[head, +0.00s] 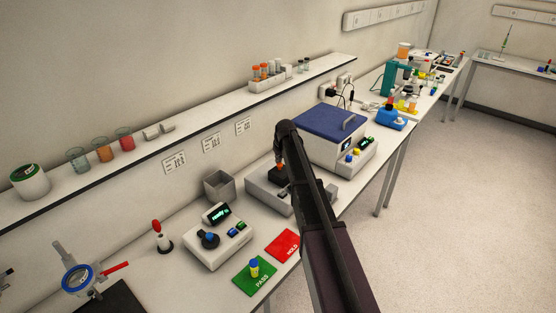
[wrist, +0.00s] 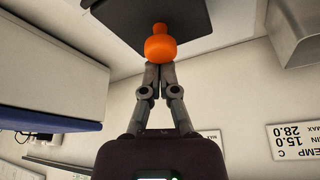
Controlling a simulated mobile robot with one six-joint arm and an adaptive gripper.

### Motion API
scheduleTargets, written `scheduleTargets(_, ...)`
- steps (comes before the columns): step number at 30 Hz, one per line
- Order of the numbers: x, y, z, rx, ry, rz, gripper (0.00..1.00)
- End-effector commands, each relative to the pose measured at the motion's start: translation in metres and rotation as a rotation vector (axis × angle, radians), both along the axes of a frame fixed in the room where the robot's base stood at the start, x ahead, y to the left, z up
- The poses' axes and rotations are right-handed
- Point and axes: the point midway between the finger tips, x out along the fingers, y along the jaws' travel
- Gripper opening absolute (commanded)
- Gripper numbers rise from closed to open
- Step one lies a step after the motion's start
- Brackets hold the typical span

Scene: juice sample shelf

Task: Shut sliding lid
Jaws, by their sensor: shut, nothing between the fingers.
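An orange knob (wrist: 160,44) stands on a dark flat plate (wrist: 195,18), which looks like the sliding lid. In the head view the dark plate (head: 279,175) lies on a low grey box (head: 262,196) on the bench, partly hidden behind my arm. My gripper (wrist: 160,66) is shut and empty. Its fingertips are right at the orange knob, against it or very close; I cannot tell whether they touch. In the head view the gripper is mostly hidden by my arm. How far the lid is open I cannot tell.
A box with a blue lid (head: 327,123) stands close behind the grey box. A grey open bin (head: 219,186), a device with a lit screen (head: 219,236), a red HOLD mat (head: 284,246) and a green PASS mat (head: 247,279) are in front. A wall shelf (head: 200,124) runs above.

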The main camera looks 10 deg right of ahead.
Motion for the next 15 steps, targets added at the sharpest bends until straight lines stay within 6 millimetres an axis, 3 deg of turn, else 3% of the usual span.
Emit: scheduleTargets(15, 0.028, 0.006, 0.012, 0.0, 0.0, 0.0, 0.0)
